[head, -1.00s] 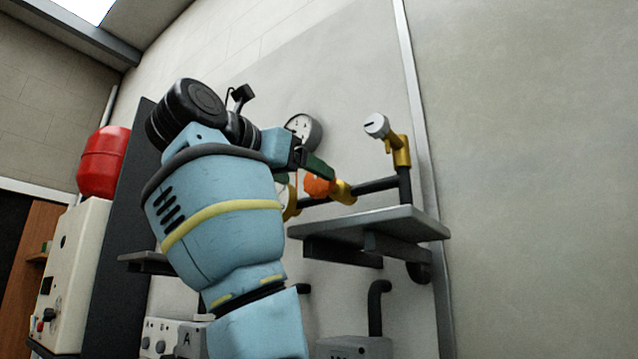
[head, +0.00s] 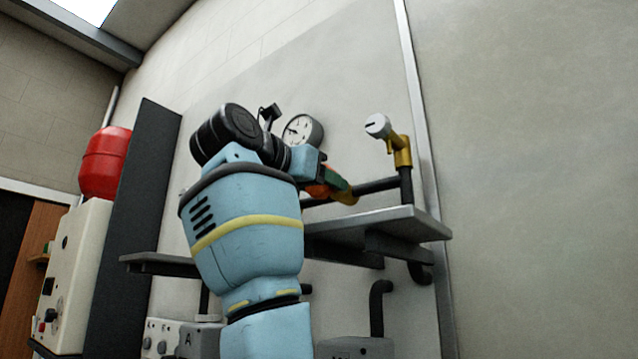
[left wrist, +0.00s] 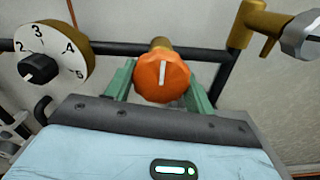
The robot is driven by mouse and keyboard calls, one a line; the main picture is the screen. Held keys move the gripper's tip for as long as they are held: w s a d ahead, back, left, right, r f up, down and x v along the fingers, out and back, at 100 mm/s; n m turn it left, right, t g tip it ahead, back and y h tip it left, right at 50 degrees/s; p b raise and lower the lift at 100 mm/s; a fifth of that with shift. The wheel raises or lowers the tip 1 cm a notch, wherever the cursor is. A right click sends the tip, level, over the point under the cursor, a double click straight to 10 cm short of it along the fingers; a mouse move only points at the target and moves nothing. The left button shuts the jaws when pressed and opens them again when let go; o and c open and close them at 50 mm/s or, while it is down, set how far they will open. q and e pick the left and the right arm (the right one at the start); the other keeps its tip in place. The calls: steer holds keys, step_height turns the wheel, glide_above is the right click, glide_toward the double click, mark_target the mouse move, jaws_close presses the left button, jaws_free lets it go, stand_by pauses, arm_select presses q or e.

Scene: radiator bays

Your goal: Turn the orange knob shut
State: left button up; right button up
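The orange knob (left wrist: 163,76) faces the camera in the left wrist view, with a white mark standing near upright on its face. It sits on a brass valve body (left wrist: 161,44) on a dark pipe. My left gripper (left wrist: 160,80) has one green finger on each side of the knob, close to its rim; whether they touch it I cannot tell. In the head view the knob (head: 318,190) is mostly hidden by my left gripper (head: 335,180). My right gripper is in neither view.
A white numbered dial with a black knob (left wrist: 40,68) is left of the orange knob. A brass valve with a grey-white head (head: 377,125) stands to the right. A pressure gauge (head: 302,131) is behind my arm; a grey shelf (head: 400,222) juts out below.

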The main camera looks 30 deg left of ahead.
arm_select(q)
steer(key=shift+c, duration=1.2)
